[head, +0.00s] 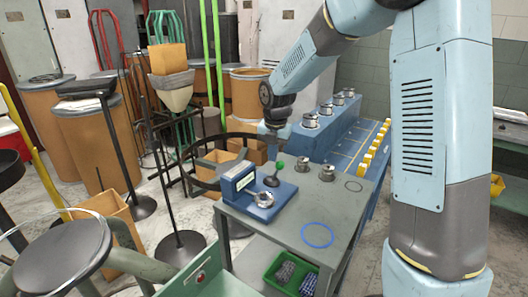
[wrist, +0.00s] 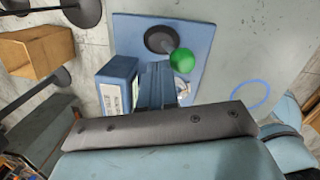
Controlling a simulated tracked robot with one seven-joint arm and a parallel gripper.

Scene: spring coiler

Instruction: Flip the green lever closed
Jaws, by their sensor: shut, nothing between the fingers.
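The green lever shows as a green ball knob (head: 280,164) on a thin dark stem, standing above a dark round disc (head: 271,181). It sits on a blue base plate (head: 262,208) at the left end of the grey table. In the wrist view the green knob (wrist: 181,61) is just right of my fingertips. My gripper (head: 270,153) points down, just above and left of the knob in the head view. In the wrist view my gripper (wrist: 156,66) is shut and empty, and partly covers the plate. I cannot tell whether it touches the knob.
A blue box with a pale display (head: 238,184) stands beside the lever on the plate. A metal ring part (head: 264,200) lies in front. A blue ring (head: 318,235) lies on the grey table (head: 285,232). Metal spools (head: 327,172) stand behind, and a green bin (head: 291,274) sits below.

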